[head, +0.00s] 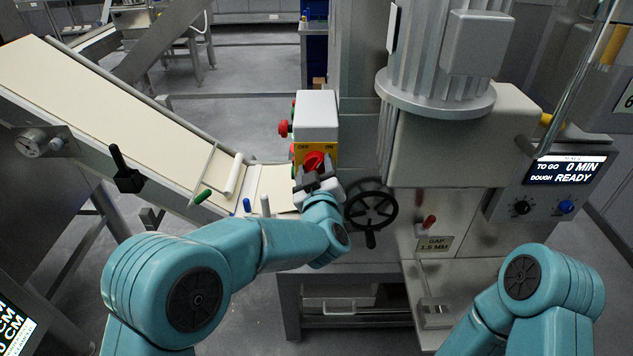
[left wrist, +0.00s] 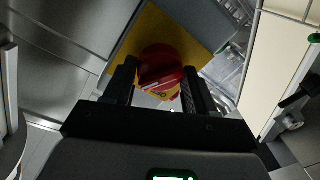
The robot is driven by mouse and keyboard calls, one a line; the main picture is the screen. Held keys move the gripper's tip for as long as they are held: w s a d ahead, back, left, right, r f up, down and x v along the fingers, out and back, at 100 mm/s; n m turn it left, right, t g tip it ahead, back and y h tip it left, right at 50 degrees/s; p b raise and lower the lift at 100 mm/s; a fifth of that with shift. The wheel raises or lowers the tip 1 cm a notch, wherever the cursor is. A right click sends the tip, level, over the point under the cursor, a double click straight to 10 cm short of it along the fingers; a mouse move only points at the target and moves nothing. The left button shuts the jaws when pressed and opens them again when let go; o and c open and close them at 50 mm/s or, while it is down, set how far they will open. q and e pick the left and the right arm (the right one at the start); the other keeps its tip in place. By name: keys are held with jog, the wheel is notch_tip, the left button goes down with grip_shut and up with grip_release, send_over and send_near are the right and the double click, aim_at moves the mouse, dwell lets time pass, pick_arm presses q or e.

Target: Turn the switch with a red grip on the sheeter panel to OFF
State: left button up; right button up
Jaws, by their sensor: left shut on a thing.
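The switch with a red grip (head: 314,160) sits on a yellow plate (head: 331,151) on the front of the grey sheeter panel box (head: 317,109). The plate reads OFF at the left and ON at the right. My left gripper (head: 311,174) is shut on the red grip. In the left wrist view the red grip (left wrist: 160,64) lies between the two dark fingers of the left gripper (left wrist: 160,80). The gripper partly covers the switch, so I cannot tell which mark it points to. My right gripper is out of view; only part of that arm shows at the lower right.
A red knob (head: 283,128) sticks out from the panel box's left side. A handwheel (head: 371,209) stands close right of my left gripper. A sloping conveyor (head: 120,110) with a rolling pin (head: 235,174) lies to the left. A display panel (head: 560,175) is at the right.

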pick_arm(q)
jog(key=shift+a+n+g+h+b, duration=0.15)
jog(key=shift+n+h+b, duration=0.15)
jog(key=shift+n+b, duration=3.3)
jog(key=shift+d+n+g+h+b, duration=0.15)
jog(key=shift+n+h+b, duration=0.15)
jog(key=shift+n+b, duration=3.25)
jog(key=shift+a+r, duration=0.1)
jog(key=o, duration=1)
jog(key=shift+o, duration=0.2)
jog(key=shift+s, duration=0.1)
jog(key=s+b, duration=0.2)
jog(key=s, duration=1.4)
jog(key=shift+r, duration=0.45)
